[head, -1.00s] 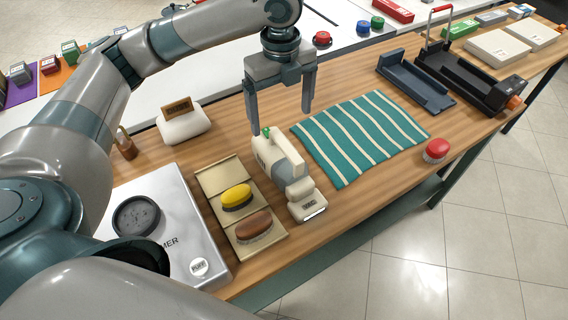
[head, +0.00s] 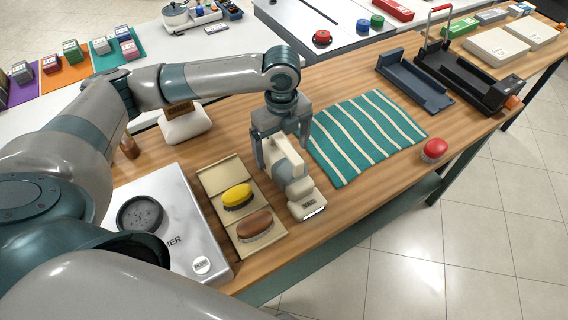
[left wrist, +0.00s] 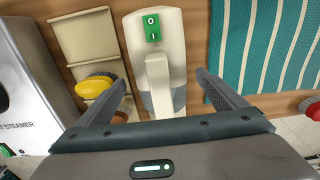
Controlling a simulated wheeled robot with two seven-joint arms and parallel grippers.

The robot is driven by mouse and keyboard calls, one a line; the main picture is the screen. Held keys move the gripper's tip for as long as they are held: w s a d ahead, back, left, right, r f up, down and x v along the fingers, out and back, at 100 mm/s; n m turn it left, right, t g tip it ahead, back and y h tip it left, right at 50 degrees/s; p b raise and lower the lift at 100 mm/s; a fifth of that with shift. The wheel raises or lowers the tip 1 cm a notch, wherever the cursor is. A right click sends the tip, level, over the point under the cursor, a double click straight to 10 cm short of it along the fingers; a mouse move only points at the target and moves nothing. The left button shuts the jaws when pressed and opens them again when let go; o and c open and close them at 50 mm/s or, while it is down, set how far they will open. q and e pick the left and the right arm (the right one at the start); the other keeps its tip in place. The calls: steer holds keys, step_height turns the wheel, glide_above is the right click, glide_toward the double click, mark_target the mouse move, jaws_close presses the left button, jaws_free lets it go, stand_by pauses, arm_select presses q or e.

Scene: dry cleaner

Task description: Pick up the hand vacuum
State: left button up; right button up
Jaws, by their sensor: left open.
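The cream and grey hand vacuum (head: 303,192) lies on the wooden table in the head view, between the brush tray and the striped cloth. My left gripper (head: 281,160) is open, with its fingers down on either side of the vacuum's upper body. In the left wrist view the vacuum (left wrist: 158,70), with a green switch label, lies between the spread fingers of the left gripper (left wrist: 158,92). Gaps show between it and both fingers. The head view hides part of the vacuum behind the gripper. My right gripper is not in view.
A tan tray (head: 219,177) with a yellow brush (head: 237,195) and a brown brush (head: 254,224) lies just left of the vacuum. A green striped cloth (head: 366,135) lies to the right. A steamer (head: 180,205) stands at left.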

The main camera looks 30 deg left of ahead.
mark_target(284, 160)
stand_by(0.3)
arm_select(q)
steer(key=shift+f, duration=0.15)
steer(key=shift+d+f+p, duration=0.1)
steer(key=shift+f+p, duration=0.2)
steer(key=shift+f, duration=0.05)
steer(key=f, duration=0.1)
steer(key=f+p, duration=0.1)
steer(key=f, duration=0.1)
steer(key=shift+s+d, duration=0.15)
steer(key=shift+d, duration=0.05)
steer(key=shift+f, duration=0.65)
